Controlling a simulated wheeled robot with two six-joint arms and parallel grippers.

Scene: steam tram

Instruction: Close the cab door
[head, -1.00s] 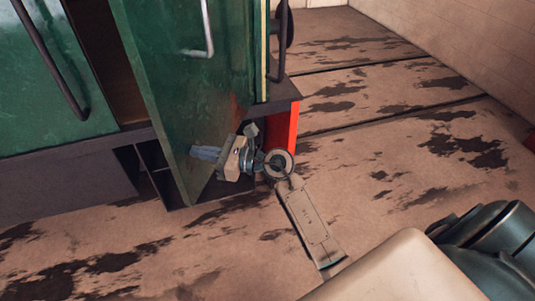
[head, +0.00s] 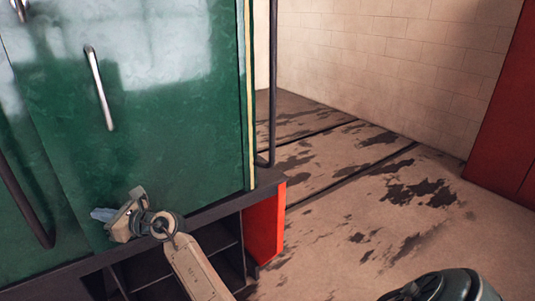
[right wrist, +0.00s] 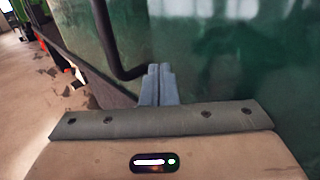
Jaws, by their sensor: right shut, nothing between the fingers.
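The green cab door (head: 170,120) with its upright silver handle (head: 98,88) fills the upper left of the head view. It lies close to the line of the green tram side; I cannot tell whether it is fully shut. My right gripper (head: 103,214) is at the lower left part of the door, its fingers shut and empty. In the right wrist view the grey fingertips (right wrist: 158,84) point at a green panel (right wrist: 220,65), touching or very near it. My left gripper is not in view.
A dark handrail (head: 22,200) stands left of the door and another (head: 272,90) to its right. Below are a dark open step box (head: 215,235) and a red end panel (head: 265,225). The stained floor (head: 350,220) to the right is clear up to a pale brick wall (head: 400,60).

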